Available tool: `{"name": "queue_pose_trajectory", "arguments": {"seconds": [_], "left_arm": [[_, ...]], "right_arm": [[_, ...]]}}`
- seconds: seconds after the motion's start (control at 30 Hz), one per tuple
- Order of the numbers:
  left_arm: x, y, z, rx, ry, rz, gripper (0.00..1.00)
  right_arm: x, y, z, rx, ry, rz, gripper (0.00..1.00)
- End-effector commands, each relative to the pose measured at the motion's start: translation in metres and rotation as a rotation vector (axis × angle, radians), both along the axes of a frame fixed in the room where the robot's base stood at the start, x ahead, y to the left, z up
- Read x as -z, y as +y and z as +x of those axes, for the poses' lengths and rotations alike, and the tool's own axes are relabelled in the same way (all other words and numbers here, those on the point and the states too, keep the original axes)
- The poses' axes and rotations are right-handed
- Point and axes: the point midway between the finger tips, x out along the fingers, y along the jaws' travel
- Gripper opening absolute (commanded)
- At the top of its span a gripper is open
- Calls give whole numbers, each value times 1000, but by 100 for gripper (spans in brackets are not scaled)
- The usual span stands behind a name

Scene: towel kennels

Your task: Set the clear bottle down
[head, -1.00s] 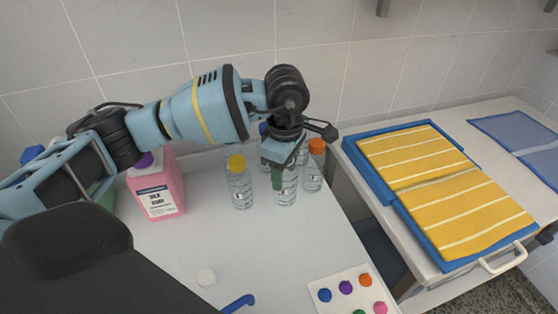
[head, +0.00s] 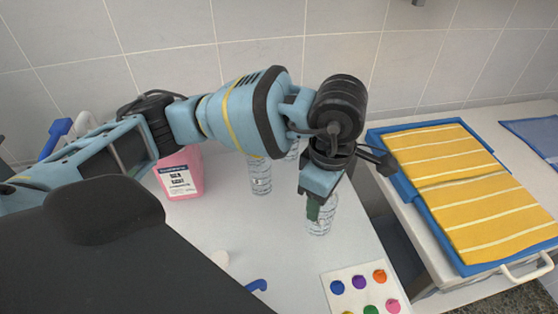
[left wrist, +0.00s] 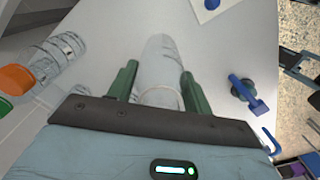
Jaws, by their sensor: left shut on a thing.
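The clear bottle (head: 322,222) is a ribbed see-through bottle, upright at the right part of the white table in the head view. My left gripper (head: 314,208) is around its upper part from above and shut on it. In the left wrist view the bottle (left wrist: 160,68) lies between the two green fingers of the left gripper (left wrist: 158,88). Its top is hidden by the gripper in the head view. I cannot tell whether its base touches the table. My right gripper is not in view.
A clear bottle (head: 260,176) and a pink jug (head: 182,174) stand at the back left. An orange-capped bottle (left wrist: 52,62) shows in the left wrist view. A card with coloured dots (head: 350,281) lies in front. A blue tray (head: 437,222) holding yellow striped towels is right.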

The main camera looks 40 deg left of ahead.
Motion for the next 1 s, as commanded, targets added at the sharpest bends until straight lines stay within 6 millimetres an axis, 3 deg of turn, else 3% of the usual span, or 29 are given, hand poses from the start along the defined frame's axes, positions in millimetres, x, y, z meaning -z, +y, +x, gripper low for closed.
{"name": "queue_pose_trajectory", "arguments": {"seconds": [0.2,1.0], "left_arm": [[-63,5,3,120,-15,-1,28],[-7,56,11,1455,1,-5,28]], "right_arm": [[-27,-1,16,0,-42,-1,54],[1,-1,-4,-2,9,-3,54]]}}
